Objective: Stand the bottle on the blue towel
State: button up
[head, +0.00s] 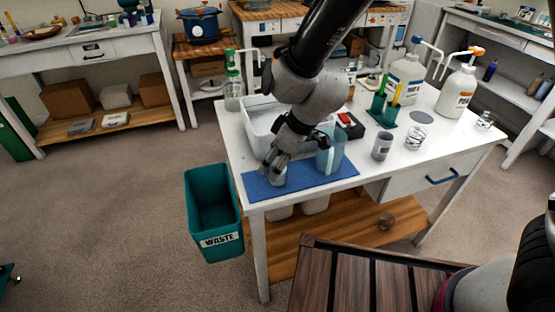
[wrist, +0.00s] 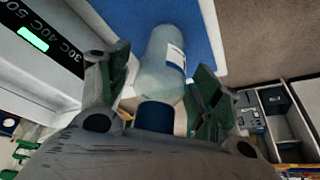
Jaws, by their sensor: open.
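The bottle (wrist: 160,62) has a pale translucent body, a white label and a dark blue cap. In the wrist view its cap end is nearest me and its body points away over the blue towel (wrist: 197,28). My gripper is open, with one finger on each side of the bottle.
A clear bluish beaker (head: 331,152) stands close to the right of my gripper. A white tub (head: 257,128) lies behind. A grey cup (head: 382,146) and a green holder (head: 383,112) stand further right. A teal waste bin (head: 212,212) is below the table's left edge.

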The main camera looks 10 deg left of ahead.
jog(key=w+v, duration=0.1)
jog(key=v, duration=1)
jog(key=w+d+r+m+t, duration=0.15)
jog(key=d+r, duration=0.25)
jog(key=d, duration=0.4)
jog(key=w+d+r+m, duration=0.2)
jog(key=d+r+m, duration=0.15)
jog(key=d, duration=0.35)
jog(key=s+d+r+m+h, duration=0.1)
jog(key=s+d+r+m, duration=0.1)
jog(key=d, duration=0.8)
jog(key=s+d+r+m+t+h, duration=0.1)
jog(key=s+d+m, duration=0.4)
jog(key=d, duration=0.5)
jog(key=s+d+r+m+h, duration=0.2)
jog(key=s+d, duration=0.4)
jog(key=d, duration=0.3)
jog(key=shift+d+r+m+t, duration=0.35)
jog(key=shift+d+r+m, duration=0.05)
jog(key=shift+r+m, duration=0.3)
